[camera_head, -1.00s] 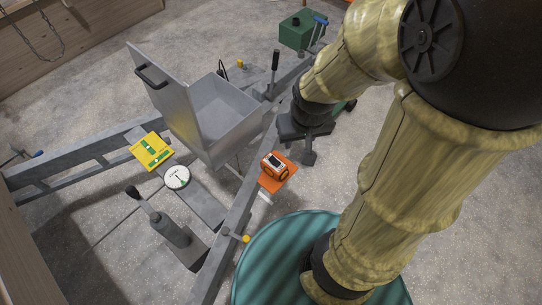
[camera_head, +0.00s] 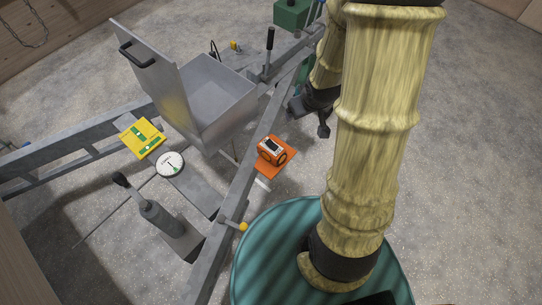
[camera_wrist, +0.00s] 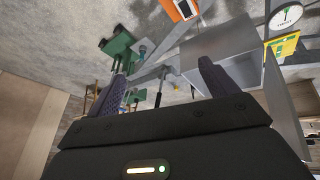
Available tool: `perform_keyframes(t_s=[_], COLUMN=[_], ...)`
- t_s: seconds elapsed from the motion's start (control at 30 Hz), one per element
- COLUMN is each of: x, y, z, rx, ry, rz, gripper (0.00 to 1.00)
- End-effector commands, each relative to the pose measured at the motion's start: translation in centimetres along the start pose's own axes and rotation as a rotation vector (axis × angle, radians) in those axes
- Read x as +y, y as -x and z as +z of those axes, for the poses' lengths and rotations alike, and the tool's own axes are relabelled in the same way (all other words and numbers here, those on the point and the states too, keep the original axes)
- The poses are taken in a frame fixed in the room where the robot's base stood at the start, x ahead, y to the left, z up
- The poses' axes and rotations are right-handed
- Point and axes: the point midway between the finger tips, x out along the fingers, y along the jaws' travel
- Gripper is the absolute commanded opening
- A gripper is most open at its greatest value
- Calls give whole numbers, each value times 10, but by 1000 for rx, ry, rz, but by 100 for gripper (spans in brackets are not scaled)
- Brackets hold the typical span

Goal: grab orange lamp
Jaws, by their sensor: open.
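The orange lamp (camera_head: 272,150) is a small boxy thing with a dark and white front. It sits on an orange plate (camera_head: 281,170) beside the grey metal frame in the head view. In the wrist view the lamp (camera_wrist: 184,8) is at the top edge, partly cut off. My gripper (camera_head: 312,118) is right of and a little above the lamp in the head view, apart from it and partly hidden behind my arm. In the wrist view its two dark fingers (camera_wrist: 160,88) are spread wide, with nothing held between them.
An open grey metal box (camera_head: 212,97) stands on the frame (camera_head: 238,186) left of the lamp. A yellow level card (camera_head: 142,138), a round white dial (camera_head: 170,163) and a grey jack (camera_head: 165,222) lie further left. A green box (camera_head: 292,13) is at the back.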

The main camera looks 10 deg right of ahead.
Motion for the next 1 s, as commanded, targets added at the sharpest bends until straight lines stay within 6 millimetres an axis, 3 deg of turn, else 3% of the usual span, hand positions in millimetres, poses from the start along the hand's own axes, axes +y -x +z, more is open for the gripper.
perform_keyframes(t_s=[0.03,0.1,0.27,0.5,0.6,0.7,1.0], x=[5,11,14,-3,-13,-22,-26], y=[-37,-70,-140,-225,-248,-258,-258], z=[10,13,28,70,89,102,107], rx=[25,78,207,426,521,598,655], ry=[32,82,179,252,249,237,226], rz=[-5,-20,-85,-249,-323,-379,-417], gripper=[86,86,86,86,86,86,86])
